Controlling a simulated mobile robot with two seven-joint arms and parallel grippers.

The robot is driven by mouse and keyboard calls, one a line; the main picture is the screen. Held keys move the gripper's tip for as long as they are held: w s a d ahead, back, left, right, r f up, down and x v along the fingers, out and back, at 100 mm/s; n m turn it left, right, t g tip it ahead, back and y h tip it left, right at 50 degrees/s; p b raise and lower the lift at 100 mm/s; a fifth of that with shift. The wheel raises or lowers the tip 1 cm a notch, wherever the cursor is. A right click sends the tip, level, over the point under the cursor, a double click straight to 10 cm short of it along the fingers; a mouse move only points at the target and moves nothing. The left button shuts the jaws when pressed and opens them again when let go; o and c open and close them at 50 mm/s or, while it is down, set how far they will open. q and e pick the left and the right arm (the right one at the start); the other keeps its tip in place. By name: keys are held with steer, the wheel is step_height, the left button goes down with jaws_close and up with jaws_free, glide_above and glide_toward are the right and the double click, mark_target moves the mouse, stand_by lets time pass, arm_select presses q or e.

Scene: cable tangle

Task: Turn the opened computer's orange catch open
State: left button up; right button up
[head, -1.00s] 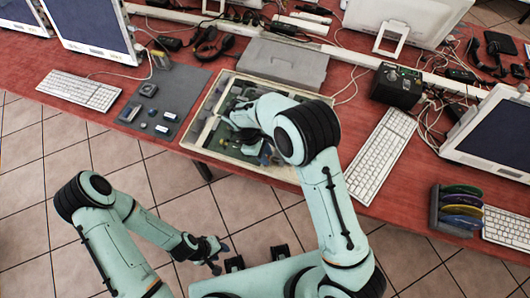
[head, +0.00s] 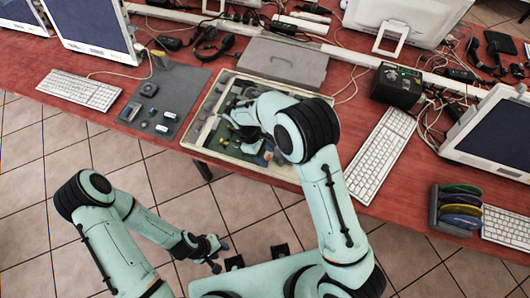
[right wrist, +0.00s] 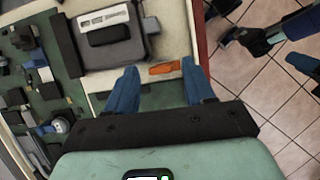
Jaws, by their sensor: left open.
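The opened computer's case (head: 197,148) lies on the red table, with green boards and dark parts inside. The orange catch (right wrist: 164,68) is a small bar on the pale panel beside a grey drive-like block (right wrist: 112,38); it lies crosswise in the right wrist view. My right gripper (right wrist: 159,66) is open, its two blue fingers apart with the catch between and just beyond their tips. I cannot tell whether they touch it. In the head view my right arm largely hides that gripper and the catch. My left gripper (head: 219,257) is open and empty over the floor, in front of the table.
A grey lid (head: 283,64) lies behind the case. A grey mat (head: 165,92) with small parts is to its left, and a white keyboard (head: 380,150) to its right. A black box (head: 397,85) with cables stands behind the keyboard. The case's rim walls surround the parts.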

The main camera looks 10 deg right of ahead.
arm_select(q)
steer(key=shift+w+r+p, duration=0.75)
steer(key=shift+w+r, duration=0.05)
steer(key=shift+r, duration=0.25)
arm_select(e)
steer(key=v, duration=1.3)
steer(key=shift+r, duration=0.2)
steer(key=shift+a, duration=0.1)
